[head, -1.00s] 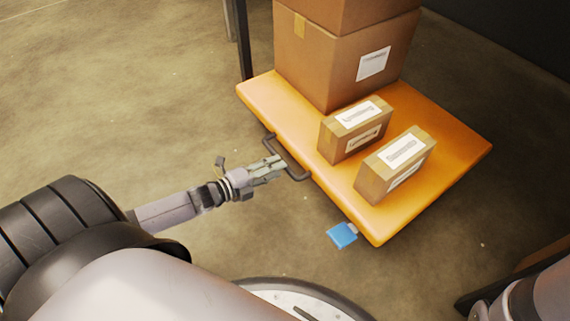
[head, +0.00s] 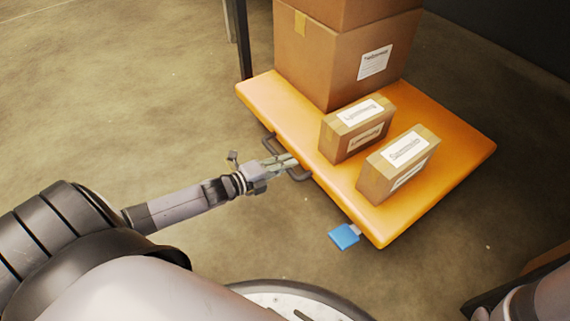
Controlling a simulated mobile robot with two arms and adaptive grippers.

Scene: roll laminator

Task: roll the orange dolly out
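The orange dolly (head: 440,175) stands at centre right on the floor. A dark loop handle (head: 299,177) sticks out from its near left edge. My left gripper (head: 291,161) is at this handle, its two fingers reaching across the bar toward the dolly's edge. The fingers look slightly apart, one on each side of a narrow gap; whether they touch the bar is hard to tell. Part of the handle is hidden behind the fingers. Part of my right arm shows at the lower right corner, but its gripper is out of view.
The dolly bears a large carton (head: 325,65) with another on top, and two small boxes, one (head: 350,140) beside the other (head: 385,175). A dark post (head: 243,40) stands behind. Floor at left is clear.

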